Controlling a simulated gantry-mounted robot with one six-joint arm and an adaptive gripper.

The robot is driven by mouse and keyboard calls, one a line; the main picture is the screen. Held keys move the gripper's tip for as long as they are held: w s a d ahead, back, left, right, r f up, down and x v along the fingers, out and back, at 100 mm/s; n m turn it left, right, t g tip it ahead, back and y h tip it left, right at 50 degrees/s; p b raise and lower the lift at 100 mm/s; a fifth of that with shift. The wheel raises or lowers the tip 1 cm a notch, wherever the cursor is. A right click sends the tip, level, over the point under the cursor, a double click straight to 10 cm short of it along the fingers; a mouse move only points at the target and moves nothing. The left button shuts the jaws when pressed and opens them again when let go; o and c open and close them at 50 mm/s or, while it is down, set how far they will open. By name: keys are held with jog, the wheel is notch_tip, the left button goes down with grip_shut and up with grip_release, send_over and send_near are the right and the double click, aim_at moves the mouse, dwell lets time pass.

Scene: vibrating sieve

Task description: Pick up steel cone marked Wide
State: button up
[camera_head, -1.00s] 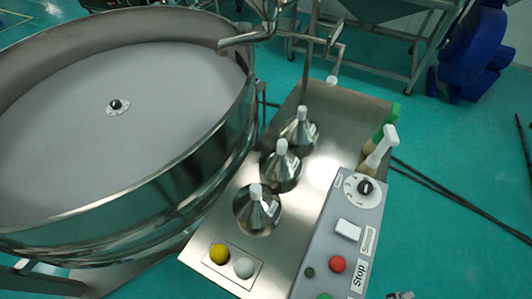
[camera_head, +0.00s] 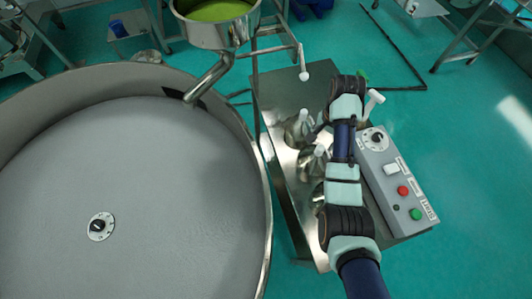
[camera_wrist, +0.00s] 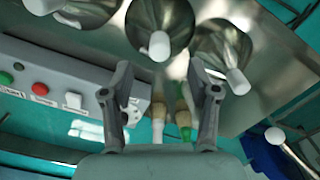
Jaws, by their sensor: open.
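Three shiny steel cones with white knobs stand in a row on the steel table (camera_head: 275,92). In the head view I see the far cone (camera_head: 296,130) and the middle cone (camera_head: 310,165); the near one is mostly hidden behind my arm. The wrist view shows the middle cone (camera_wrist: 160,18), another at the right (camera_wrist: 218,45), and part of a third at the upper left (camera_wrist: 92,10). No marking is readable, so I cannot tell which is Wide. My gripper (camera_wrist: 159,64) is open and empty, its fingers spread below the middle cone's knob in the wrist picture.
A grey control box (camera_head: 398,180) with buttons and a dial lies along the table's right side. White-handled (camera_head: 374,103) and green-handled (camera_wrist: 183,115) tools stand beside it. The large round sieve (camera_head: 262,215) borders the table on the left. A spout (camera_head: 210,78) hangs beyond.

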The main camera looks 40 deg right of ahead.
aim_at(321, 147)
jog(key=shift+s+d+f, duration=0.1)
jog(key=shift+s+f, duration=0.05)
jog(key=shift+f, duration=0.05)
jog(key=shift+s+d+f, duration=0.1)
jog(key=shift+f, duration=0.4)
jog(key=shift+s+d+f, duration=0.1)
jog(key=shift+f, duration=0.35)
jog(key=f, duration=0.5)
jog(key=shift+w+f, duration=0.25)
jog(key=shift+f, duration=0.15)
grip_shut()
jog(key=shift+r, duration=0.1)
